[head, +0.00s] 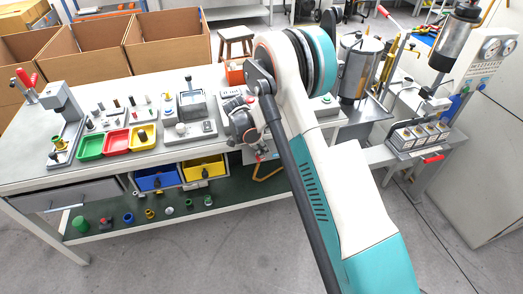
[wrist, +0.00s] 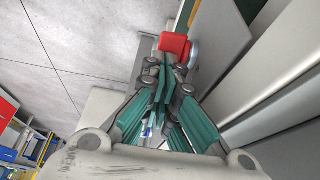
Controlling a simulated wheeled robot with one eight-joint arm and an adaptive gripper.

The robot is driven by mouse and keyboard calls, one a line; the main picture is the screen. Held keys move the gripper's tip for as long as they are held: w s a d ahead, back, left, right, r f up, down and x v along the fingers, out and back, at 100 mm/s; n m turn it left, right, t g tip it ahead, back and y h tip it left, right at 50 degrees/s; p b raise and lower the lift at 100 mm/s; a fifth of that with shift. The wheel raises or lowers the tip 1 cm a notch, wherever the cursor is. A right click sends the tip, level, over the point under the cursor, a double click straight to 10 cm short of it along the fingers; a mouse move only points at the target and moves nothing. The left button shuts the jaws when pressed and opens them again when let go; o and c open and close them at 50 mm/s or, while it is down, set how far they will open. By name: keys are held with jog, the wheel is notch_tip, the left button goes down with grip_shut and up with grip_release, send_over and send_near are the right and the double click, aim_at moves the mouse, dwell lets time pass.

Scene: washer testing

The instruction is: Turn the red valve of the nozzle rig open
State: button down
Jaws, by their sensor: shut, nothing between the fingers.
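In the wrist view a red knob-like part (wrist: 174,44) with a silver round base sits just past the fingertips of my gripper (wrist: 163,75). I cannot tell whether the fingers touch it. The green fingers are shut and hold nothing. In the head view the nozzle rig (head: 418,135) stands at the right, with a red handle (head: 433,158) on its front edge. I cannot tell whether this is the red part in the wrist view. My wrist shows over the bench's front edge in the head view; the fingertips are mostly hidden there.
The white bench (head: 115,168) carries green, red and yellow trays and several small fixtures. Blue (head: 157,178) and yellow (head: 203,168) bins hang under its edge. Cardboard boxes (head: 167,42) stand behind. A large metal cylinder (head: 358,65) and a gauge cabinet (head: 495,110) stand right.

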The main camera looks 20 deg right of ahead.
jog(key=shift+d, duration=0.1)
jog(key=shift+d+f+y, duration=0.35)
jog(key=shift+f+y, duration=0.05)
jog(key=shift+y, duration=0.3)
jog(key=shift+s+d+f+y, duration=0.2)
jog(key=shift+d+f+y, duration=0.2)
jog(key=shift+y, duration=0.5)
jog(key=shift+a+b, duration=0.15)
jog(key=shift+b, duration=0.2)
jog(key=shift+a+r, duration=0.15)
jog(key=shift+a, duration=0.25)
jog(key=shift+r, duration=0.3)
notch_tip(320, 180, up, 14)
jog(key=p, duration=0.5)
jog(key=shift+a+p, duration=0.3)
jog(key=shift+a, duration=0.1)
